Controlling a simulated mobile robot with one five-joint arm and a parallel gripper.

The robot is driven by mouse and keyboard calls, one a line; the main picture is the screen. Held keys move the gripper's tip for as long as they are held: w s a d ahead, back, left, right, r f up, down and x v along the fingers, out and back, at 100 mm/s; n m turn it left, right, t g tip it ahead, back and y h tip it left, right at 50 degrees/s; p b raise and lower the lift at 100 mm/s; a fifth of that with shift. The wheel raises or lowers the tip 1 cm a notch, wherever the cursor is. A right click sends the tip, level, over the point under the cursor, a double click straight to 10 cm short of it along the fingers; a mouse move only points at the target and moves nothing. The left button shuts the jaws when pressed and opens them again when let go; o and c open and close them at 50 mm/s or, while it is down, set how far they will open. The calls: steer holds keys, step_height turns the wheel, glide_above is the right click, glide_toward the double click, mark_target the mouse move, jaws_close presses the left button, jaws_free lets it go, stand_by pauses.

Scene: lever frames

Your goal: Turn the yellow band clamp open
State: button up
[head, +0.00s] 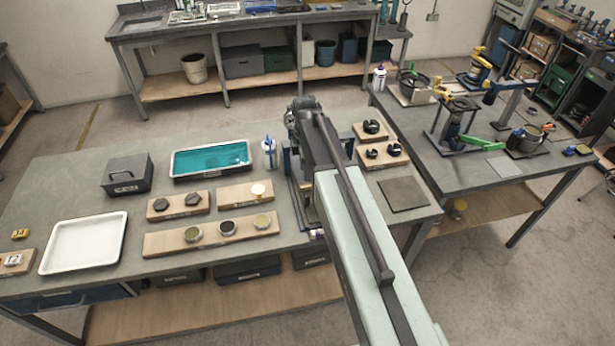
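Several yellow parts show on the right-hand bench in the head view. A yellow lever (441,92) sits by the dark pot at the bench's left part. Another yellow part (481,63) stands on a dark fixture farther back. Both are small here, and I cannot tell which is the band clamp or how it is turned. My gripper (301,107) is at the far end of my arm, over the near table, well left of these yellow parts. Its fingers cannot be made out, so its opening is unclear.
The right bench (425,150) also holds a green lever (484,145) and a blue-handled fixture (507,87). The near table bears a white tray (85,243), a teal-filled tray (211,160), a grey box (127,174) and wooden boards with round parts. Floor is clear right of my arm.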

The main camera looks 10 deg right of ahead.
mark_target(306, 186)
step_height(306, 186, down, 8)
steer(key=b, duration=0.7)
steer(key=shift+d, duration=0.15)
steer(key=shift+r, duration=0.15)
jaws_close()
